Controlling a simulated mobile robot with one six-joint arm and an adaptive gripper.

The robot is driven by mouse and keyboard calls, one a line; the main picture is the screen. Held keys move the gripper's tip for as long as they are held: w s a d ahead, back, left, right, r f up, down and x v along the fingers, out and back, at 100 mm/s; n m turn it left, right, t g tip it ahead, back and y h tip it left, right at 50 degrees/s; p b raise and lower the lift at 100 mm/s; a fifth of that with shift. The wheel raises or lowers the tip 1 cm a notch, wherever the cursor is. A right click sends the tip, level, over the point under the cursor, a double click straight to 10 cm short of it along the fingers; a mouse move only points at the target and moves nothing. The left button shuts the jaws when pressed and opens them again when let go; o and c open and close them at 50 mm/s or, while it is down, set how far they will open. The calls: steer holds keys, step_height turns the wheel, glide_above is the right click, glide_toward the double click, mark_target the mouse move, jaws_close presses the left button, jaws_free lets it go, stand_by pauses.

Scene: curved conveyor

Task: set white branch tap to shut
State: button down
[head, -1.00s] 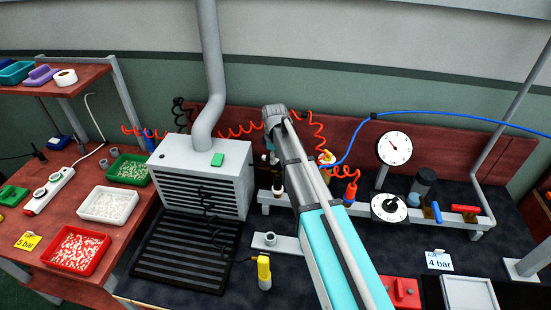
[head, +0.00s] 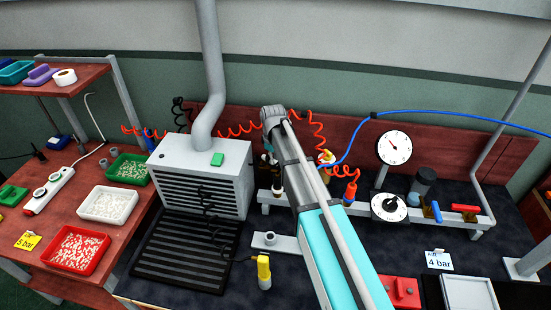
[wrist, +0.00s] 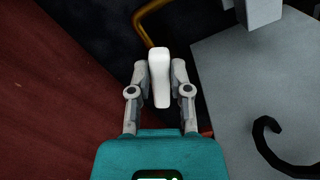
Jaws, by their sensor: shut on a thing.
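The white tap handle (wrist: 159,72) stands between my two fingertips in the wrist view, long side running up and down the picture. A brass-coloured pipe (wrist: 150,20) curves away behind its top end. My gripper (wrist: 160,78) is shut on the handle, one grey finger on each side. In the head view my arm reaches over the bench to the rear rail, just right of the grey vented box, and covers most of the gripper and tap. I cannot read the tap's setting from these views.
The vented grey box (head: 204,170) stands close left of my arm. Coiled red hoses (head: 306,130) hang around it. To the right are a round gauge (head: 394,147), a black-and-white dial (head: 388,208), a blue tap handle (head: 437,211) and a red one (head: 465,208).

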steer(key=shift+s+a+m, duration=0.25)
steer(key=shift+a+m, duration=0.35)
steer(key=shift+m, duration=1.25)
steer(key=shift+s+a+m, duration=0.25)
steer(key=shift+a+m, duration=0.3)
steer(key=shift+m, duration=1.35)
steer(key=shift+s+a+m, duration=0.25)
steer(key=shift+a+m, duration=0.35)
steer(key=shift+m, duration=1.25)
steer(key=c, duration=0.6)
jaws_free()
steer(key=shift+o, duration=0.2)
